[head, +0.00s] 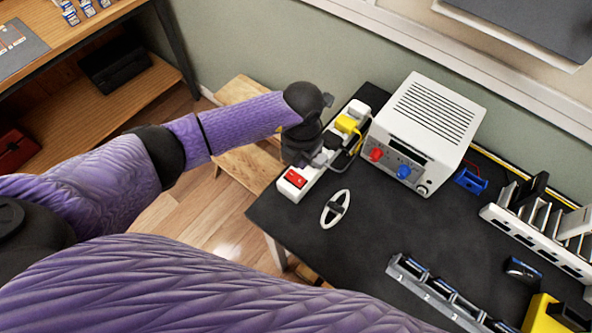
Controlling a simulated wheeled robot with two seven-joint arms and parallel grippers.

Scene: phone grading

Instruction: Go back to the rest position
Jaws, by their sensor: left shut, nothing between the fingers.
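My left arm, in a purple sleeve, comes in from the left of the head view. Its dark gripper (301,157) is shut and empty, over the white power strip (318,178) at the left edge of the black table (300,245). The gripper hides part of the strip; I cannot tell whether it touches it. The strip has a red switch (295,178) at its near end and a yellow plug (347,124) farther back. My right gripper is not in view.
A white power supply (430,115) stands just right of the strip. A white oval ring (335,209) lies in front. A grey rack (435,290), a white slotted rack (535,240) and a yellow block (543,316) are to the right. A wooden stool (250,165) stands beside the table.

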